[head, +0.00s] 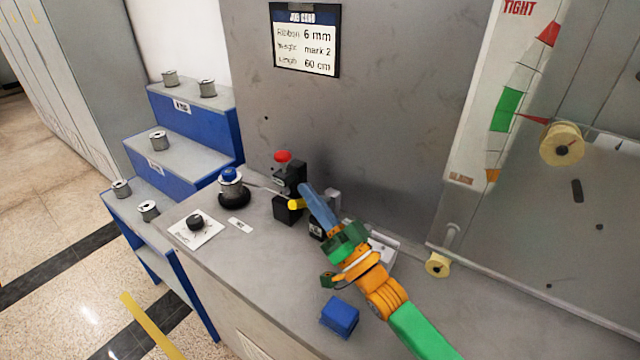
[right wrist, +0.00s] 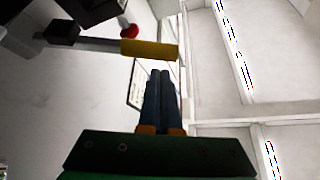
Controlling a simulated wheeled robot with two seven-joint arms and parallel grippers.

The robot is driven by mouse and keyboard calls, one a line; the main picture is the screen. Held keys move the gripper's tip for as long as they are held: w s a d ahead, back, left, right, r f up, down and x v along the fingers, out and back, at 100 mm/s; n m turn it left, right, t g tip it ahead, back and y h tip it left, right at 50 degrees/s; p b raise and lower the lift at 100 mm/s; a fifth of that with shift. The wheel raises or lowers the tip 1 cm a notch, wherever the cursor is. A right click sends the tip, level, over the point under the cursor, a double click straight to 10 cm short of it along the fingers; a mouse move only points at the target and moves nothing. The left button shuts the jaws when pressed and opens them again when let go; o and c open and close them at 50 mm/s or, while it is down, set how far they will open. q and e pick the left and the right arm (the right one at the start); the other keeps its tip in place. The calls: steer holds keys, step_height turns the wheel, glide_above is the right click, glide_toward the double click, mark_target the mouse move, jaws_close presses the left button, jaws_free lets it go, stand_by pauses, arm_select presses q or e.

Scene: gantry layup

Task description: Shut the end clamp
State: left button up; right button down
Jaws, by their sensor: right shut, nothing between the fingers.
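The end clamp (head: 288,211) appears to be the black device on the bench, with a red knob (head: 283,156) on top and a yellow-gripped lever (head: 296,204). In the right wrist view the lever's yellow grip (right wrist: 148,49) ends a grey bar that sticks out sideways from a black block (right wrist: 62,33). My right gripper (head: 306,189) has its blue fingers together and empty, just right of the yellow grip. In the right wrist view its fingertips (right wrist: 160,73) lie just below the grip; I cannot tell whether they touch. My left gripper is not in view.
A blue-topped round device (head: 231,184) and a black knob on a white card (head: 196,222) stand left of the clamp. A blue block (head: 340,316) lies near the bench front. Spools sit on blue steps (head: 190,142). A grey panel (head: 360,110) rises behind.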

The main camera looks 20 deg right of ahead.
steer(key=s+a+r+p, duration=0.3)
steer(key=s+r+p, duration=0.2)
steer(key=s+r, duration=0.6)
steer(key=s, duration=0.2)
steer(key=shift+s+a, duration=0.2)
steer(key=shift+s, duration=0.2)
steer(key=shift+w, duration=0.1)
